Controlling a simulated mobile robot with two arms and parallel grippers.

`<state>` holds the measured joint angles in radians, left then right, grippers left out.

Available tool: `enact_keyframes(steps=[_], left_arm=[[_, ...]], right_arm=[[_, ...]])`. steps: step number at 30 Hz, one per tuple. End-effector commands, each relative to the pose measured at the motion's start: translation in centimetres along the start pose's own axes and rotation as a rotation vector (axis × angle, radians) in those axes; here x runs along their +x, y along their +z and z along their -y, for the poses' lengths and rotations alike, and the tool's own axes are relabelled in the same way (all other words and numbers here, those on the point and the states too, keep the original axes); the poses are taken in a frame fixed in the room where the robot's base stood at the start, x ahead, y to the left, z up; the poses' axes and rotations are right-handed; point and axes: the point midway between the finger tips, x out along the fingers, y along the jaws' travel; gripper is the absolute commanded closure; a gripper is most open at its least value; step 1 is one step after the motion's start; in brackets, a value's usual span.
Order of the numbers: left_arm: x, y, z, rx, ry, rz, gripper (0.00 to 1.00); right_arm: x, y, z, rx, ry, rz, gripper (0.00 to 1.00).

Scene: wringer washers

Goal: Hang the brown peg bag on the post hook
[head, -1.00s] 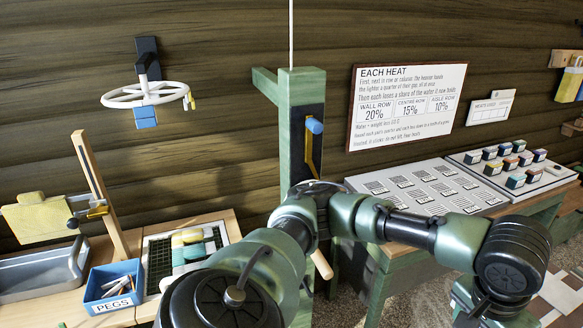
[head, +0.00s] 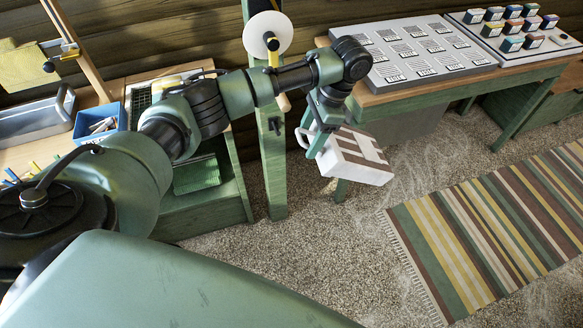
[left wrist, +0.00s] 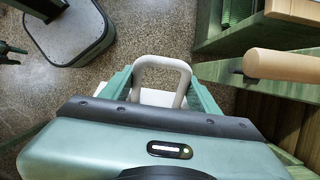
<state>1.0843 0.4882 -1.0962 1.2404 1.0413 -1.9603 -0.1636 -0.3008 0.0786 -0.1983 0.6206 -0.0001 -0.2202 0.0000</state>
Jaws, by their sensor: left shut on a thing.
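The peg bag (head: 354,160) is a white, boxy thing with brown bands on its face, tilted in the air right of the green post (head: 272,165). My left gripper (head: 316,138) is shut on its loop handle, above the floor. In the left wrist view the white handle (left wrist: 162,68) stands up between the green fingers; most of the body is hidden by the gripper. A small dark fitting (head: 274,126) on the post's front may be the hook; I cannot tell. The bag and post are apart in the head view. My right gripper is not in view.
A wooden handle (head: 283,103) sticks out from the post; a white disc (head: 268,35) is higher up. A table (head: 440,86) with a grey board stands right. A blue peg box (head: 99,125) sits left. Carpeted floor and a striped rug (head: 480,230) are open at right.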

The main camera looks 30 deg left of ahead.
Motion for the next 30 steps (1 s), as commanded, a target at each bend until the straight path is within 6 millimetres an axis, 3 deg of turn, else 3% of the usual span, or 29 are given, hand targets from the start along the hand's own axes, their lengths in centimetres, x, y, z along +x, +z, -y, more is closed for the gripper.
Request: enact_keyframes(steps=[5, 15, 21, 30], left_arm=[[4.2, -0.8, 1.7, 0.315, -0.15, 0.23, 0.94], [10.9, -1.0, 3.4, 0.818, -0.598, 0.58, 0.94], [14.1, -1.1, 3.3, 0.989, -0.9, 0.716, 0.94], [15.7, -1.6, 2.4, 1.053, -1.12, 0.785, 0.94]], right_arm=[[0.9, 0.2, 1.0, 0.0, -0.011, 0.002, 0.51], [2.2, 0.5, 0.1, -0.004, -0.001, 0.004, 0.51], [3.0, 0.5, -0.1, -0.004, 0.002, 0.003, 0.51], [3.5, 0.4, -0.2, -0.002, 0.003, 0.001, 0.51]])
